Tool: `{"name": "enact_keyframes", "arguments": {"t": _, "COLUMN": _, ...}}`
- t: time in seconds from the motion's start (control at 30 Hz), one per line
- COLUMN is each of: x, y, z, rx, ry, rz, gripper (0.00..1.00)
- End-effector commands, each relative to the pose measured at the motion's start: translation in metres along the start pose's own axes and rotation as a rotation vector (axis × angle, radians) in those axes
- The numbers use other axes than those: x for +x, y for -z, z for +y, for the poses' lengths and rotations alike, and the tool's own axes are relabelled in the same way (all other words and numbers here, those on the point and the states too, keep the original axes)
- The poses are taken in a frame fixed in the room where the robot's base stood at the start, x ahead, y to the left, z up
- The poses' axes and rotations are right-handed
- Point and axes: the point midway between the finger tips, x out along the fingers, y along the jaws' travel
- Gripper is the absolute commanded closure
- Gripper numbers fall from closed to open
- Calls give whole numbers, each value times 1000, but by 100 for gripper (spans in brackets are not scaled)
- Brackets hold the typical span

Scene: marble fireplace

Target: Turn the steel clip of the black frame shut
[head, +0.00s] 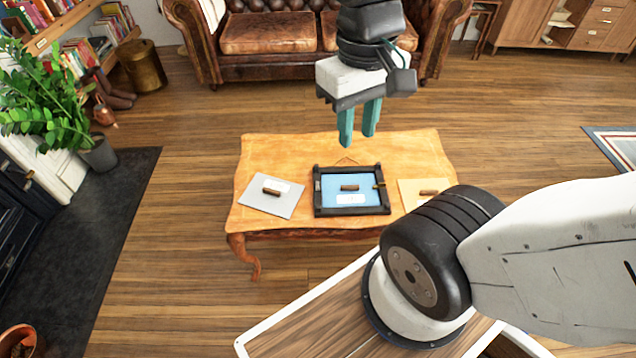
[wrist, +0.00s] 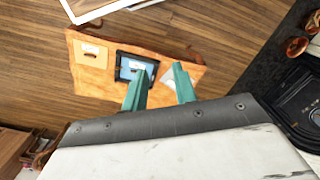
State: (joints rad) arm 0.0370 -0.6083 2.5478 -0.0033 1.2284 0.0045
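The black frame (head: 350,211) lies flat on the wooden table with a blue panel (head: 333,187) inside it. The panel has a brown handle and a white label. A small brass-coloured piece (head: 380,184) sits on the frame's right side. A small greyish mark shows on its left side; I cannot tell which is the steel clip or how it is turned. My gripper (head: 358,137) is open and empty, well above the table's back part. The wrist view shows the frame (wrist: 120,69) beyond my gripper's parted teal fingers (wrist: 160,70).
On the table (head: 290,148), a grey board (head: 258,204) with a brown handle lies left of the frame, and a tan board (head: 408,186) lies right. A leather sofa (head: 270,33) stands behind. A plant (head: 50,100) is at left.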

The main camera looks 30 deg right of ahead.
Motion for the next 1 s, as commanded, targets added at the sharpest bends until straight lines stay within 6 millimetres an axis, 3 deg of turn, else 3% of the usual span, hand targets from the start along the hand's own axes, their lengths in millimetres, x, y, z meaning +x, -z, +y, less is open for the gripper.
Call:
{"name": "enact_keyframes", "arguments": {"t": 0.37, "x": 69, "y": 84, "z": 23, "rx": 96, "ry": 11, "rz": -241, "gripper": 72}}
{"name": "enact_keyframes", "arguments": {"t": 0.57, "x": 126, "y": 133, "z": 40, "rx": 160, "ry": 16, "rz": -298, "gripper": 72}}
{"name": "enact_keyframes", "arguments": {"t": 0.77, "x": 200, "y": 177, "z": 59, "rx": 230, "ry": 20, "rz": -327, "gripper": 72}}
{"name": "enact_keyframes", "arguments": {"t": 1.0, "x": 309, "y": 218, "z": 83, "rx": 319, "ry": 21, "rz": -321, "gripper": 72}}
